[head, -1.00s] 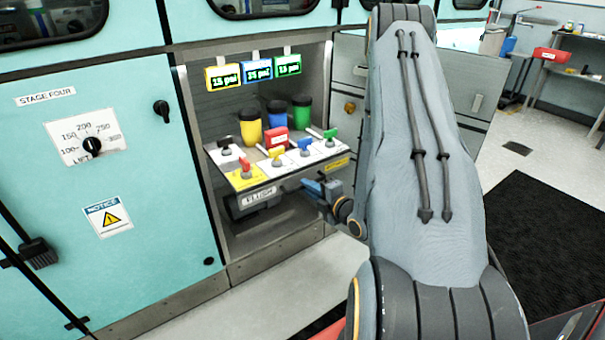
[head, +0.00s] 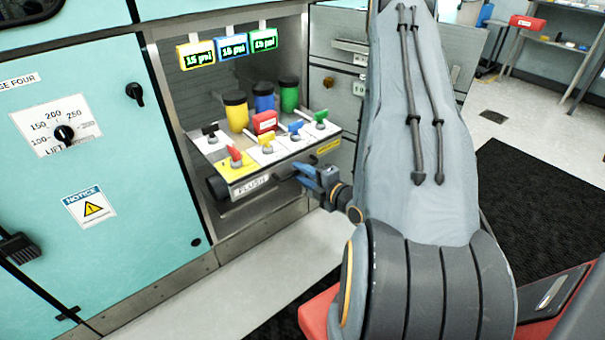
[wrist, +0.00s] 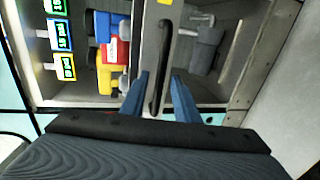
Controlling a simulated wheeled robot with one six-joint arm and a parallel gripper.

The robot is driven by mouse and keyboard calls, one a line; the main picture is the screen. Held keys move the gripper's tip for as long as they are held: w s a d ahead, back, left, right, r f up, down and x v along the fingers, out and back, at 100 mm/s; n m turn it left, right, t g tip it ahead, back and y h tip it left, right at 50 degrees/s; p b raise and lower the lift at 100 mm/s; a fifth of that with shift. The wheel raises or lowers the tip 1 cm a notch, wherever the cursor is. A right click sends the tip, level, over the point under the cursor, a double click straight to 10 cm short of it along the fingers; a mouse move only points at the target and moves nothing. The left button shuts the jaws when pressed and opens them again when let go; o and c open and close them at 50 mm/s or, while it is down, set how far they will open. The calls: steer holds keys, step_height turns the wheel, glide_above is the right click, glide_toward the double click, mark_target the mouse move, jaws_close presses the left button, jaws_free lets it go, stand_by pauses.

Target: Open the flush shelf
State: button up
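My gripper (head: 298,174), with blue fingers, is at the right part of the shelf front. The exact contact is too small to see.
Pressure displays (head: 233,46) hang above. Grey drawers (head: 345,60) are to the right. The floor (head: 235,290) before the cabinet is clear.

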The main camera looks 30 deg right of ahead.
steer(key=a+v, duration=0.1)
steer(key=v, duration=0.6)
steer(key=shift+s+d, duration=0.4)
steer(key=shift+d, duration=0.1)
steer(key=shift+w, duration=0.1)
steer(key=w+a+r+m+g+h+p, duration=0.1)
steer(key=a+r+m+g+h+p, duration=0.25)
steer(key=a+r+m+g, duration=0.4)
steer(key=s+a+r+m+g+y+p, duration=0.1)
steer(key=s+a+r+m+g+p, duration=0.2)
steer(key=s+a+r+m+g, duration=0.5)
steer(key=s+a+r+m, duration=0.4)
steer(key=s+a+r, duration=0.1)
steer(key=s, duration=0.2)
steer(key=shift+r, duration=0.2)
